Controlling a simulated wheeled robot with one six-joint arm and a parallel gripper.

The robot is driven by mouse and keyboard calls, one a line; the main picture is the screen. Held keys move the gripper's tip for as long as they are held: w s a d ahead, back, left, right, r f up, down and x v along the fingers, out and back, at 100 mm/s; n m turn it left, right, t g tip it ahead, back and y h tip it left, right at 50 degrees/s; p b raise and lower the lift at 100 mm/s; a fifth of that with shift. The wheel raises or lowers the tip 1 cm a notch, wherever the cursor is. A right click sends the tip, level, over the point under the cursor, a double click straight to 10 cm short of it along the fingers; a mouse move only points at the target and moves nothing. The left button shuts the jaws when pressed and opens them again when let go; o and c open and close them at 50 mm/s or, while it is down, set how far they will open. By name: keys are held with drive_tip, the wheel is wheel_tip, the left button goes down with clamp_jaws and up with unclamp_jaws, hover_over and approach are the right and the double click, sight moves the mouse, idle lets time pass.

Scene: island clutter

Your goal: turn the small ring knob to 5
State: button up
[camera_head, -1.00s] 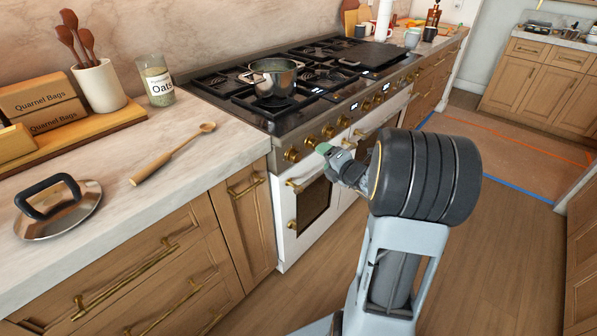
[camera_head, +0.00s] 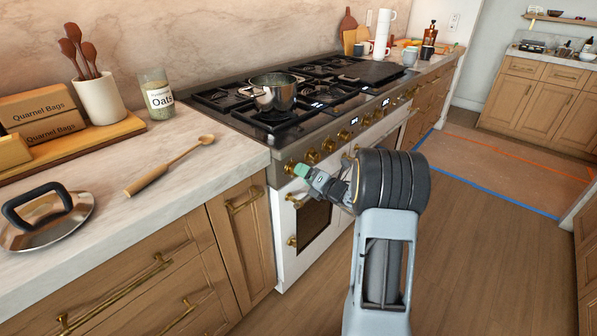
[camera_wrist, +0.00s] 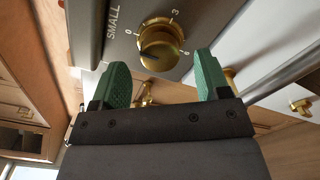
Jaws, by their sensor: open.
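The small ring knob (camera_wrist: 160,45) is brass and sits on the stove's front panel, beside the word SMALL in the wrist view. Its marks include 0 and 3, and its dark pointer line lies toward the left, near the 0. In the head view the leftmost knob (camera_head: 289,168) is just left of my gripper's tip. My gripper (camera_wrist: 161,82) is open, with green fingers apart below and to either side of the knob. The fingers do not appear to touch it. My gripper also shows in the head view (camera_head: 302,170).
More brass knobs (camera_head: 328,146) run along the panel to the right. Brass oven handles (camera_head: 298,200) are below. A steel pot (camera_head: 273,91) stands on the cooktop. A wooden spoon (camera_head: 170,166) and a lid (camera_head: 46,216) lie on the left counter. The floor to the right is clear.

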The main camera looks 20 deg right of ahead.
drive_tip(key=shift+x, duration=1.65)
drive_tip(key=c, duration=0.9)
drive_tip(key=shift+m, duration=0.3)
